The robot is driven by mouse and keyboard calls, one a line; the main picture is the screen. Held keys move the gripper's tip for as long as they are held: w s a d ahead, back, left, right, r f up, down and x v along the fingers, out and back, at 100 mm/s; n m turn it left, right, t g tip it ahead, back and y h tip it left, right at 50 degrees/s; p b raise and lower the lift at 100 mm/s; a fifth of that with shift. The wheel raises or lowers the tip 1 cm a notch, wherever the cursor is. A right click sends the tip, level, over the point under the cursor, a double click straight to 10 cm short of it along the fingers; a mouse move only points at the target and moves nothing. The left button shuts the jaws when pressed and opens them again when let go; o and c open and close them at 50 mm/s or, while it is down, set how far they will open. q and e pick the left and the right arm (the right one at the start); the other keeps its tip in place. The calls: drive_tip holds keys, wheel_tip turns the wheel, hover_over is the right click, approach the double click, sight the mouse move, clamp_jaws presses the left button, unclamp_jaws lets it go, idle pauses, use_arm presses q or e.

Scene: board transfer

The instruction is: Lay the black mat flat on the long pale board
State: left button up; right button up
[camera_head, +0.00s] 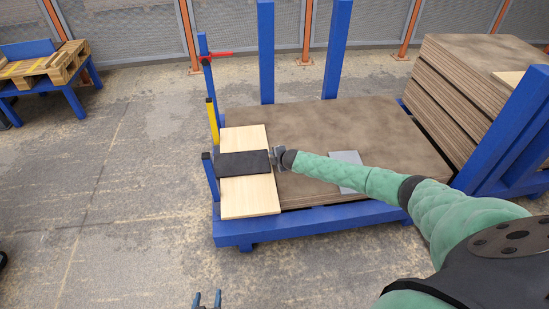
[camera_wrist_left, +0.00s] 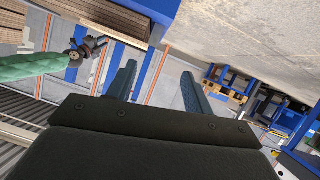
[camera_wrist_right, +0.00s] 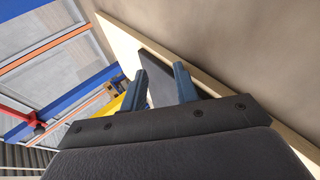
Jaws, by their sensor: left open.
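The long pale board (camera_head: 249,196) lies on the brown sheet stack, along its left side. The black mat (camera_head: 243,163) lies across the board's middle and looks flat in the head view, reaching about both long edges. My right gripper (camera_head: 277,157) is at the mat's right end. In the right wrist view its fingers (camera_wrist_right: 160,85) stand apart, with part of the dark mat (camera_wrist_right: 155,65) showing between them; whether they press on it is unclear. My left gripper (camera_head: 207,301) is open and empty at the bottom edge of the head view, away from the board.
The brown stack (camera_head: 310,125) rests on a blue frame (camera_head: 300,229) with blue posts and a yellow post (camera_head: 212,118) at the left. A grey plate (camera_head: 346,157) lies on the stack under my right arm. A taller stack (camera_head: 470,75) stands right. Floor at left is clear.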

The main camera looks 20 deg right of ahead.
drive_tip(key=shift+s+f+p, duration=0.1)
drive_tip(key=shift+f+p, duration=0.05)
drive_tip(key=shift+p, duration=0.3)
drive_tip(key=shift+d+g+p, duration=0.1)
drive_tip(key=shift+g+p, duration=0.2)
drive_tip(key=shift+p, duration=0.05)
drive_tip(key=shift+r+p, duration=0.3)
drive_tip(key=shift+p, duration=0.15)
drive_tip(key=shift+g+p, duration=0.7)
drive_tip(key=shift+p, duration=0.2)
drive_tip(key=shift+r+g, duration=0.1)
drive_tip(key=shift+g, duration=0.7)
use_arm(q)
drive_tip(key=s+a+f+g, duration=0.1)
drive_tip(key=s+f+g, duration=0.4)
drive_tip(key=s+f, duration=0.4)
drive_tip(key=shift+s+f+y, duration=0.15)
drive_tip(key=shift+s+y, duration=0.25)
drive_tip(key=shift+s, duration=0.05)
use_arm(e)
drive_tip(key=shift+s+g, duration=0.15)
drive_tip(key=shift+g, duration=0.25)
use_arm(q)
drive_tip(key=shift+a, duration=0.1)
